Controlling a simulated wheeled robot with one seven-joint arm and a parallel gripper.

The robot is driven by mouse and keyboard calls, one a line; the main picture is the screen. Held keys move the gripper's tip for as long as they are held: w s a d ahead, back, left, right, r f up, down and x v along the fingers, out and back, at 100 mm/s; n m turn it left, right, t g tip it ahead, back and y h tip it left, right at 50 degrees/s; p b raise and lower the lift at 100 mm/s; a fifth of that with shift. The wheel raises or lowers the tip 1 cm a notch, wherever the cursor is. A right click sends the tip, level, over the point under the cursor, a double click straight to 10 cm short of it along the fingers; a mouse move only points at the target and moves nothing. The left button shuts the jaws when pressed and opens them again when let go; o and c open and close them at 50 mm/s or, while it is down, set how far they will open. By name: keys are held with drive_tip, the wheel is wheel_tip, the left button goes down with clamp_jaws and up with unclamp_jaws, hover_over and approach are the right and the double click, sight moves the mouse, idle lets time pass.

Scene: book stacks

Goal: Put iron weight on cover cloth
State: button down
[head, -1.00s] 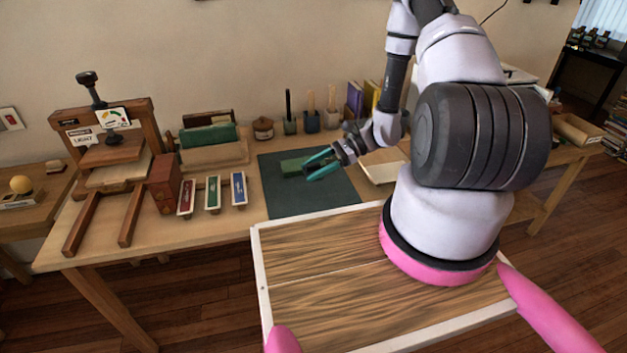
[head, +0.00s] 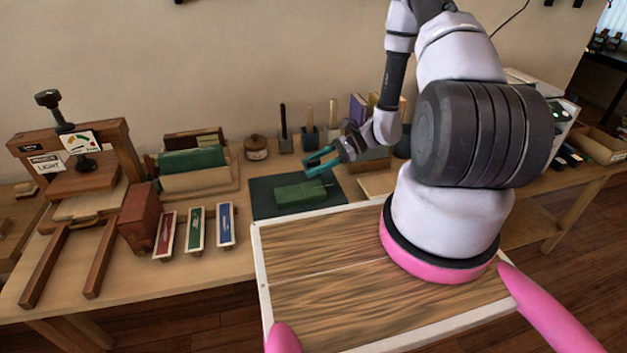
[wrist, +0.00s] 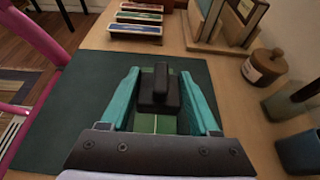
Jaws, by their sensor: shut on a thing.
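The iron weight is a dark block with a raised grip; it shows between my fingers in the wrist view (wrist: 160,97). My gripper (wrist: 161,72) is shut on it. In the head view my gripper (head: 309,166) is above the back part of the dark green mat, and I cannot make out the weight there. The green cover cloth (head: 300,194) appears as a flat green piece on the mat (head: 264,200). Below the weight in the wrist view, a green surface with a pale line (wrist: 155,124) shows, partly hidden by the weight and gripper.
A wooden press (head: 130,165) and red, green and blue trays (head: 195,232) stand left of the mat. A lidded jar (head: 256,148) and tool pots (head: 310,137) stand behind it. A book rack (head: 195,180) is at back left.

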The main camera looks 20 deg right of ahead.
sight(313, 188)
drive_tip(key=shift+f, duration=3)
drive_tip(key=shift+c, duration=0.6)
unclamp_jaws()
drive_tip(key=shift+f, duration=0.1)
drive_tip(key=v, duration=1.2)
